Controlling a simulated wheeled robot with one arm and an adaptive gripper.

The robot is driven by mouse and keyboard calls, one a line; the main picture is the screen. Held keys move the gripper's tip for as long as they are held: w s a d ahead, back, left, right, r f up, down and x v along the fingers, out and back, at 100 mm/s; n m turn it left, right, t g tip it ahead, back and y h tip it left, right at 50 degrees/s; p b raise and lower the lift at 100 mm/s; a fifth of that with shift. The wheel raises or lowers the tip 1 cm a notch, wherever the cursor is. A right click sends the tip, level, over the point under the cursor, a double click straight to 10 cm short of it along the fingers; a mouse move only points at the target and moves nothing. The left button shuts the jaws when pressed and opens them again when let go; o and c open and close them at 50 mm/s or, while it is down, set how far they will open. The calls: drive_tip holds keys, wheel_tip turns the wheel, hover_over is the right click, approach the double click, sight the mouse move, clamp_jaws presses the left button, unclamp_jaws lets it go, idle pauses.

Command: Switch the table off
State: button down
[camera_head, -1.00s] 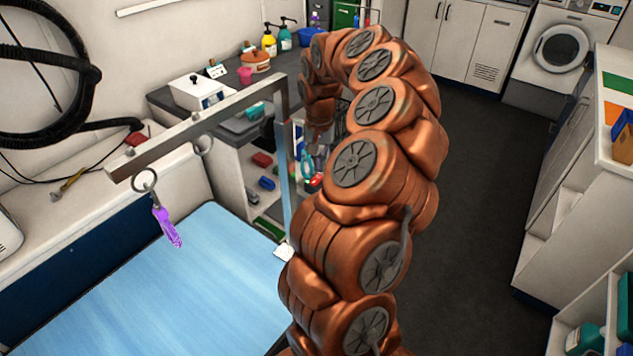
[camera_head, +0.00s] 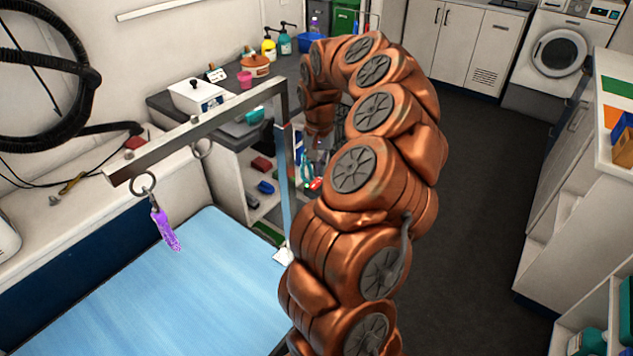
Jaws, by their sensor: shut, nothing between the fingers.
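The grooming table (camera_head: 170,295) has a light blue top and fills the lower left of the head view. A metal grooming arm (camera_head: 200,130) rises from its right edge and reaches left over the top, with a purple strap on a ring. A small white piece (camera_head: 282,256) sits at the foot of the post. I cannot make out a power switch. My copper-coloured arm arches up and bends down behind the post. My gripper (camera_head: 317,160) points down past the table's far right corner, shut and empty, small and partly hidden by the post and my arm.
A shelf unit (camera_head: 235,165) with small coloured items stands behind the table, a white box (camera_head: 196,97) and bottles on its counter. A washer (camera_head: 556,52) and cabinets stand at the back. The dark floor (camera_head: 485,190) at right is clear. Black hoses hang at left.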

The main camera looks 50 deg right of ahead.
sight(319, 181)
drive_tip(key=shift+f+b, duration=1.05)
drive_tip(key=shift+f, duration=0.15)
idle(1.3)
drive_tip(key=shift+r, duration=0.1)
drive_tip(key=shift+r+p, duration=0.4)
drive_tip(key=shift+r, duration=3.05)
drive_tip(key=shift+s, duration=0.1)
